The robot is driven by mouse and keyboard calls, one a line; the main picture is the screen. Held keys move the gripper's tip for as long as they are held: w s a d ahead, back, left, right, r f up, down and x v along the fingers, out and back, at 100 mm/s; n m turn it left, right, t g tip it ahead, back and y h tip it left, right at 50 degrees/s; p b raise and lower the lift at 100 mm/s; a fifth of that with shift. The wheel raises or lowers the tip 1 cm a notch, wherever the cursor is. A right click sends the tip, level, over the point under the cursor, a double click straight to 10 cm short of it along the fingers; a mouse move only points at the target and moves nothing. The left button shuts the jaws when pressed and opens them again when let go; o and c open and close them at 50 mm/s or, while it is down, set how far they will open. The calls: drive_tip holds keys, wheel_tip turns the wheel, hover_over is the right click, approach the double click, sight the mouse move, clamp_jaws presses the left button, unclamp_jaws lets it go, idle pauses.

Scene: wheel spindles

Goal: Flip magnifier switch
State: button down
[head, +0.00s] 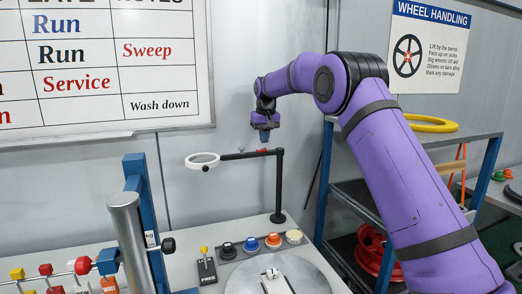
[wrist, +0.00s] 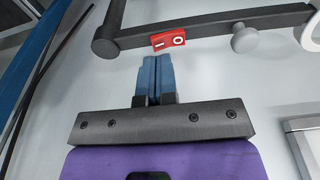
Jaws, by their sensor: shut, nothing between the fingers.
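The magnifier has a white ring lens (head: 202,160) on a dark horizontal arm (head: 245,154), held by a dark upright post (head: 279,185) on the bench. Its red rocker switch (wrist: 168,40), marked I and O, sits on the side of that arm in the wrist view. A grey knob (wrist: 245,40) is to the right of the switch. My gripper (head: 265,137) points down just above the magnifier arm, near the post. In the wrist view my gripper's blue fingers (wrist: 155,60) are together and empty, with their tips just short of the switch. Contact is not visible.
Coloured push buttons (head: 272,241) and a yellow-knobbed lever (head: 205,262) stand on the bench below the magnifier. A round grey plate (head: 240,285) is at the front. A blue-framed shelf (head: 452,136) with a yellow ring (head: 430,123) stands to the right.

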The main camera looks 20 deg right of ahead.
drive_tip(key=shift+f, duration=1.15)
idle(0.8)
drive_tip(key=shift+r, duration=3.5)
